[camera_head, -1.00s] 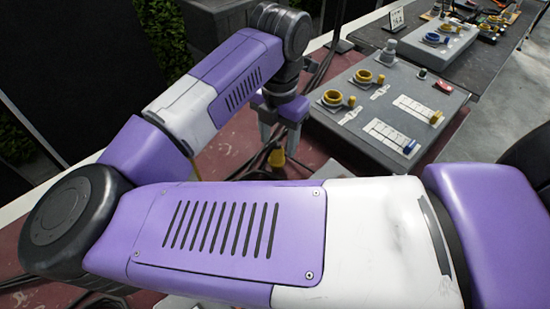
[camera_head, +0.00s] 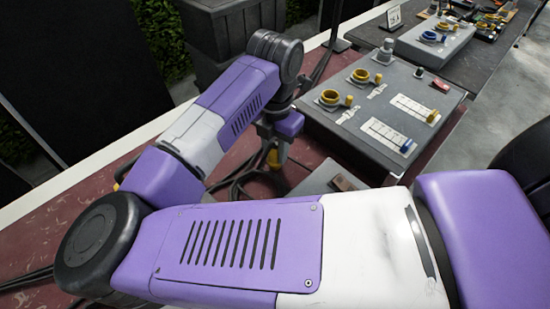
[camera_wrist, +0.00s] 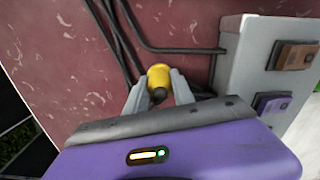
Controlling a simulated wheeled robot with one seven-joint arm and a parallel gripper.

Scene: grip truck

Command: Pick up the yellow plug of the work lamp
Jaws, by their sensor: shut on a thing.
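The yellow plug (camera_wrist: 159,77) is between the two grey fingers of my gripper (camera_wrist: 160,92) in the wrist view. My gripper is shut on it. In the head view the yellow plug (camera_head: 274,157) shows below my gripper (camera_head: 272,150), above the red floor surface and black cables. Whether the plug still touches the surface cannot be told. The work lamp itself cannot be made out.
A grey box with switches (camera_wrist: 262,65) stands just right of my gripper in the wrist view. Black cables (camera_wrist: 170,48) run over the worn red surface (camera_wrist: 60,60).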

